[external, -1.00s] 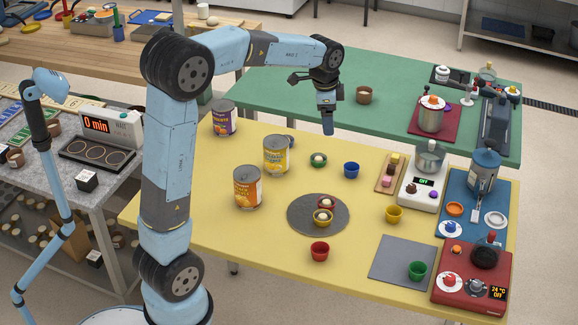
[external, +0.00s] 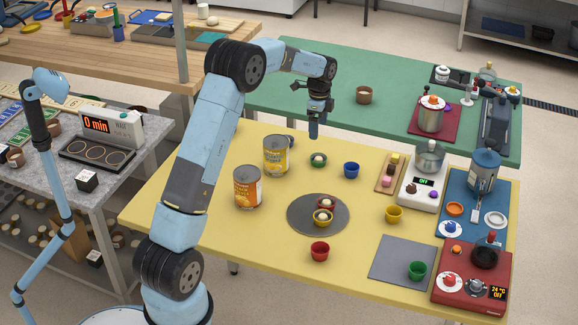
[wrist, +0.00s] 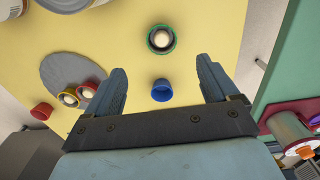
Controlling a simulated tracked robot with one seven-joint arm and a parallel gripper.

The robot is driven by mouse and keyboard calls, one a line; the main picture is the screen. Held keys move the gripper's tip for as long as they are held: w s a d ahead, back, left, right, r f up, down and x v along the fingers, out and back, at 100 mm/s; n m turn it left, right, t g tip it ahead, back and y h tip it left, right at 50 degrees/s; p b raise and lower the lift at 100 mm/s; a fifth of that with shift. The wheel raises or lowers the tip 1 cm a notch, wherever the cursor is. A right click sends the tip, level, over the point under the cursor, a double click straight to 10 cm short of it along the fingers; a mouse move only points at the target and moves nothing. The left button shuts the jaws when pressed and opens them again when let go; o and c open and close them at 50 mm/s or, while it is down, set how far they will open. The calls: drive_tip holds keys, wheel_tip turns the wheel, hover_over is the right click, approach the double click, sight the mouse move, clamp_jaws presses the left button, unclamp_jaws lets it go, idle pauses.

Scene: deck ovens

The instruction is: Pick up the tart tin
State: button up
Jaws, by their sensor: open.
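Several small coloured cups look like tart tins; I cannot tell which one is meant. On the yellow table are a green cup (external: 318,160) holding a pale ball, an empty-looking blue cup (external: 351,170), a yellow cup (external: 393,214), a red cup (external: 320,251) and another green cup (external: 417,270). My gripper (external: 314,136) is open and empty, above the table's far side near the ball-filled green cup. In the wrist view, that green cup (wrist: 161,39) lies just beyond my fingertips (wrist: 161,66), and the blue cup (wrist: 162,90) shows between the fingers.
A round grey slab (external: 297,225) carries two filled cups. Tall cans (external: 247,188) stand left of it. A wooden board (external: 389,178) with small pieces, a scale (external: 421,192) and a red hotplate (external: 470,285) are at right. A grey mat (external: 395,262) lies in front.

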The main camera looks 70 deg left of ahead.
hover_over(319, 154)
drive_tip(key=s+d, duration=0.2)
drive_tip(key=f, duration=0.7)
drive_tip(key=shift+w+f, duration=0.2)
drive_tip(key=shift+w+d+f, duration=0.1)
drive_tip(key=shift+w+f, duration=0.05)
drive_tip(key=shift+f, duration=1.15)
drive_tip(key=shift+w+f, duration=0.1)
drive_tip(key=shift+f, duration=1.15)
drive_tip(key=shift+c, duration=0.2)
drive_tip(key=c, duration=1.1)
